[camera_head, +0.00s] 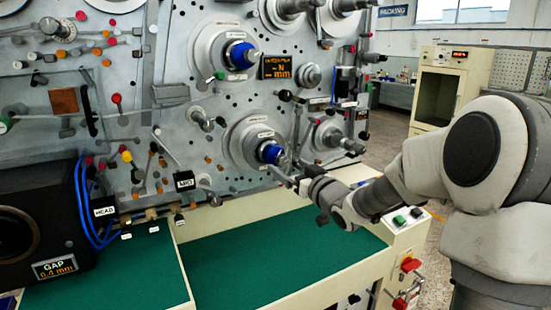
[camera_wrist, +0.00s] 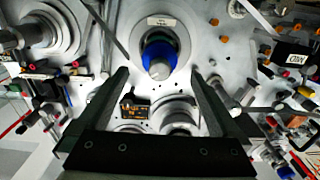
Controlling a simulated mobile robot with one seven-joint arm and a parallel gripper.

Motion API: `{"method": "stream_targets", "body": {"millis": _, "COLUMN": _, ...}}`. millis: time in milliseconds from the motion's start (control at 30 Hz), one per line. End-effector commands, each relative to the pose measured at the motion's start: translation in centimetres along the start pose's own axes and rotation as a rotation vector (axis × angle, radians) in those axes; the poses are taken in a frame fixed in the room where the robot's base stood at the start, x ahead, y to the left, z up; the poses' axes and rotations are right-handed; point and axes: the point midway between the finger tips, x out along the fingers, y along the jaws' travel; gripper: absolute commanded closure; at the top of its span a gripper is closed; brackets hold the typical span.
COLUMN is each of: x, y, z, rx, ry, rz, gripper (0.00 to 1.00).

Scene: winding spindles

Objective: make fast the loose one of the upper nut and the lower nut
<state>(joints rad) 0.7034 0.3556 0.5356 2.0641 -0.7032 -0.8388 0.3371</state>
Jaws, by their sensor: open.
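The upper nut (camera_head: 240,55) is a blue ring on the upper spindle, in front of a pale round flange. The lower nut (camera_head: 271,153) is a like blue ring on the spindle below. My gripper (camera_head: 300,182) is just right of and below the lower nut in the head view. In the wrist view, turned about upside down, the lower nut (camera_wrist: 159,50) lies ahead between the two open fingers (camera_wrist: 158,74), which hold nothing. I cannot see the upper nut there. Which nut is loose I cannot tell.
A display (camera_head: 276,66) beside the upper spindle shows dashes with N and mm. Another (camera_head: 54,268) reads GAP 0.4 mm. Levers and knobs crowd the metal panel (camera_head: 180,140), with a grey spindle (camera_head: 335,138) right of the lower nut. The green bench top (camera_head: 260,258) is clear.

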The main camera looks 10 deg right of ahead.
Motion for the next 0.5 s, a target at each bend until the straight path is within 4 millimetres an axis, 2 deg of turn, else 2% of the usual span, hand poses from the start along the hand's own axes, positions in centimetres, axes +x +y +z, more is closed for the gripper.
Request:
{"method": "stream_targets", "body": {"millis": 33, "x": 1.2, "y": 0.0, "z": 0.0, "rx": 0.002, "ry": 0.001, "rz": -0.002, "gripper": 0.0}}
{"method": "stream_targets", "body": {"millis": 200, "x": 4.5, "y": -0.1, "z": 0.0, "rx": 0.002, "ry": 0.0, "rz": -0.002, "gripper": 0.0}}
{"method": "stream_targets", "body": {"millis": 333, "x": 6.4, "y": -0.1, "z": 0.0, "rx": 0.001, "ry": 0.001, "rz": -0.001, "gripper": 0.0}}
{"method": "stream_targets", "body": {"millis": 500, "x": 7.8, "y": 0.0, "z": 0.0, "rx": -0.001, "ry": 0.0, "rz": 0.0, "gripper": 0.0}}
